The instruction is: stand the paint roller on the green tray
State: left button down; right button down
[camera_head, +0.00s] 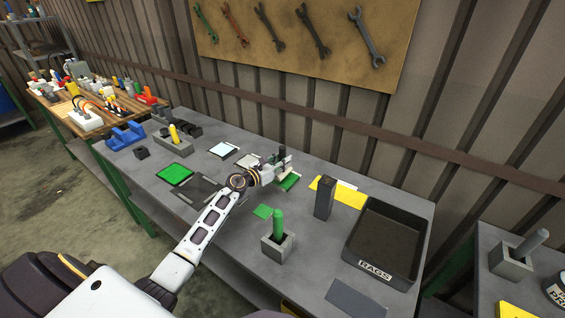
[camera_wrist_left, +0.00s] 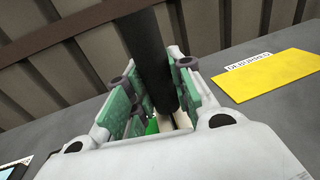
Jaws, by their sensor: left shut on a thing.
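My left gripper (camera_head: 277,165) is near the back middle of the table. In the left wrist view its green-padded fingers (camera_wrist_left: 155,100) are shut around the upright black handle (camera_wrist_left: 150,60) of the paint roller. A pale part shows below the handle, between the fingers (camera_wrist_left: 181,119). In the head view the green tray (camera_head: 290,183) shows just under the gripper, partly hidden by it. The roller's lower end looks to be over or on this tray, but I cannot tell whether it touches. My right gripper is not in view.
A dark upright block (camera_head: 324,198) stands right of the gripper, before a yellow mat (camera_head: 350,196). A black RAGS bin (camera_head: 388,243) is further right. A grey holder with a green handle (camera_head: 278,225) stands in front. A green square (camera_head: 174,174) lies to the left.

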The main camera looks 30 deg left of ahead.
pick_arm(q)
jog(key=shift+r, duration=0.1)
jog(key=c, duration=1.2)
grip_release()
jog(key=shift+c, duration=0.2)
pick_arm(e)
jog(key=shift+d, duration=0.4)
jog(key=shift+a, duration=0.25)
pick_arm(q)
jog(key=shift+s, duration=0.1)
